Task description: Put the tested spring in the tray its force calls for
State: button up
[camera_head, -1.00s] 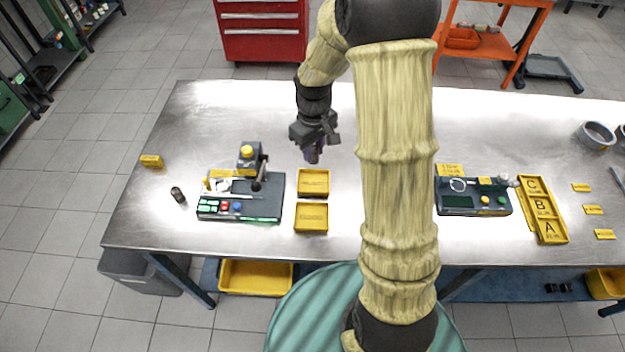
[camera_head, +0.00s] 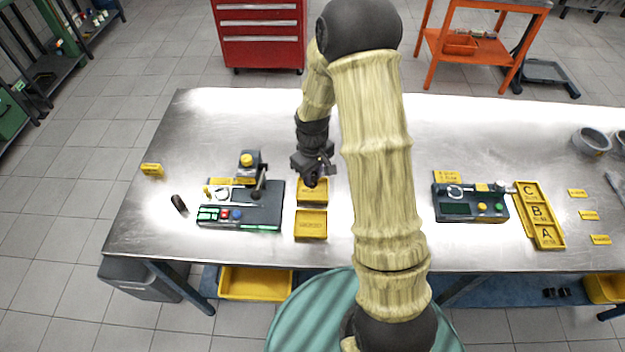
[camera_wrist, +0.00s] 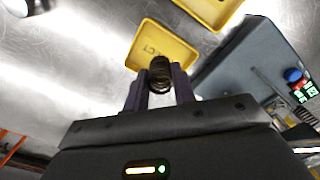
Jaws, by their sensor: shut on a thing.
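My gripper (camera_head: 313,178) is shut on a dark coil spring (camera_wrist: 160,75), which shows between the fingers in the wrist view. The gripper is above the back yellow tray (camera_head: 313,197); that tray also shows behind the spring in the wrist view (camera_wrist: 160,48). The front yellow tray (camera_head: 311,225) stands just in front of it and is empty. The tray lettering is too small to read. The spring tester (camera_head: 270,205), with a dial, coloured buttons and a lit green display, stands left of the trays. In the head view the spring is hidden by the gripper.
A dark cylinder (camera_head: 179,203) lies left of the tester, near a yellow tag (camera_head: 152,169). At right are a second gauge device (camera_head: 470,204) and a yellow tray marked C, B, A (camera_head: 550,242). Grey rings (camera_head: 592,141) stand far right. The table behind the gripper is clear.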

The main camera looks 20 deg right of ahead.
jog(key=shift+f, duration=1.45)
jog(key=shift+f, duration=0.15)
jog(key=o, duration=1)
jog(key=shift+c, duration=0.2)
notch_tip(320, 180, up, 12)
jog(key=b, duration=0.2)
jog(key=shift+w, duration=0.15)
